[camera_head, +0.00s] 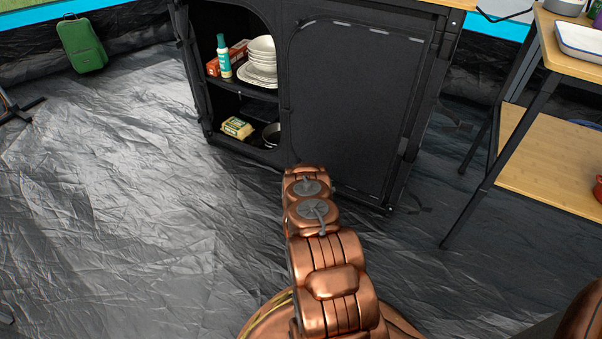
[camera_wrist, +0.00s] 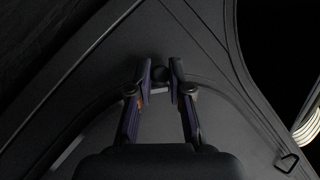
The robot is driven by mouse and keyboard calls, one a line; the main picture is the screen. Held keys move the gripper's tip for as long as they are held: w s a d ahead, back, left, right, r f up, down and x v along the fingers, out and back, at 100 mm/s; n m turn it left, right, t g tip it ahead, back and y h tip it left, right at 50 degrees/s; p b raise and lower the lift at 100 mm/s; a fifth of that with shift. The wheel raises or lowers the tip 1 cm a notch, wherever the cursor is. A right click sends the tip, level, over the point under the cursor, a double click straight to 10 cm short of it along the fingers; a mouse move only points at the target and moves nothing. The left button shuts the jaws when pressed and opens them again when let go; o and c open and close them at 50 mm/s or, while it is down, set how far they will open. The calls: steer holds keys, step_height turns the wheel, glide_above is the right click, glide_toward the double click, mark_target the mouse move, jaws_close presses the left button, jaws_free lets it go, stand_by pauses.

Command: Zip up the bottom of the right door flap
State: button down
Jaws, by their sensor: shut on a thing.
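The right door flap (camera_head: 355,110) of the black cabinet hangs closed across the right compartment, with a pale dashed strip along its top. In the wrist view, dark fabric (camera_wrist: 215,110) with a curved seam fills most of the picture. My gripper (camera_wrist: 160,77) has its fingertips close together around a small dark piece at the seam, which looks like the zip pull; its shape is mostly hidden. In the head view my arm reaches the cabinet's lower front and hides the gripper.
The left compartment is open, with white bowls (camera_head: 262,50), a bottle (camera_head: 224,56), a yellow packet (camera_head: 237,128) and a dark pan (camera_head: 271,135). A wooden shelf stand (camera_head: 545,165) is at right. A green bag (camera_head: 82,44) stands far left.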

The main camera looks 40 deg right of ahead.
steer(key=shift+w+a, duration=0.15)
steer(key=shift+w, duration=0.05)
steer(key=c, duration=1.3)
jaws_free()
steer(key=shift+o, duration=1.3)
steer(key=shift+s+r, duration=0.1)
steer(key=shift+s, duration=0.05)
steer(key=v, duration=1.1)
steer(key=shift+s+a, duration=0.2)
steer(key=shift+s, duration=0.05)
